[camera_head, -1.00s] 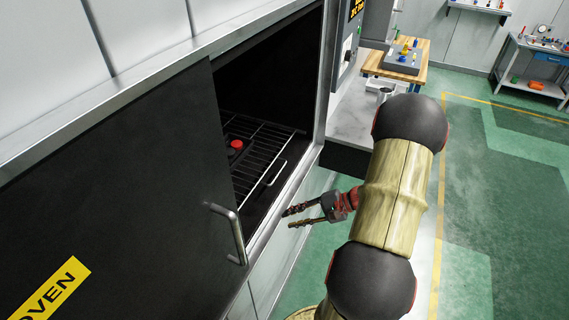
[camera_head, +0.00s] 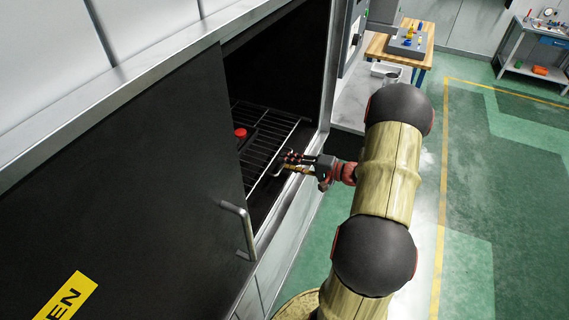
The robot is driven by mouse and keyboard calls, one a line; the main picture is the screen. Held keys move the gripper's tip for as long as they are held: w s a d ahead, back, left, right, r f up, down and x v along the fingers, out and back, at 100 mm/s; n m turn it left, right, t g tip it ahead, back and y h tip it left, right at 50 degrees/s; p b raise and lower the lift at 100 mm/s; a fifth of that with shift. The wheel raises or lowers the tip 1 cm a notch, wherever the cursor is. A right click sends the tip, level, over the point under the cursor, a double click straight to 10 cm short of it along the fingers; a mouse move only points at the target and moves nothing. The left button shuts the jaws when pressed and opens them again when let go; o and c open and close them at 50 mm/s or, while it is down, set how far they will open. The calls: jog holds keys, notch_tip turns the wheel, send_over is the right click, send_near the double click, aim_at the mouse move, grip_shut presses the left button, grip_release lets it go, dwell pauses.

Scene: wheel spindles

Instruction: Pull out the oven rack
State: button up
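The wire oven rack (camera_head: 266,140) lies inside the dark oven cavity, behind a partly open black sliding door (camera_head: 150,190). The rack has a small pull handle (camera_head: 277,170) at its front edge. My gripper (camera_head: 286,162) is at the oven opening, with its fingertips at this handle. The fingers overlap the handle in the picture; I cannot tell whether they touch it or have closed on it. A round red object (camera_head: 240,133) sits on a dark piece on the rack.
The door has a metal bar handle (camera_head: 240,230) left of my gripper. The oven's metal frame (camera_head: 325,70) borders the opening on the right. A wooden workbench (camera_head: 400,46) stands behind. Green floor (camera_head: 500,200) is clear on the right.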

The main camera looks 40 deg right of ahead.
jog(key=shift+w+a+f, duration=0.15)
jog(key=shift+w+a, duration=0.15)
jog(key=shift+w, duration=0.35)
jog(key=c, duration=0.3)
grip_shut()
dwell(0.3)
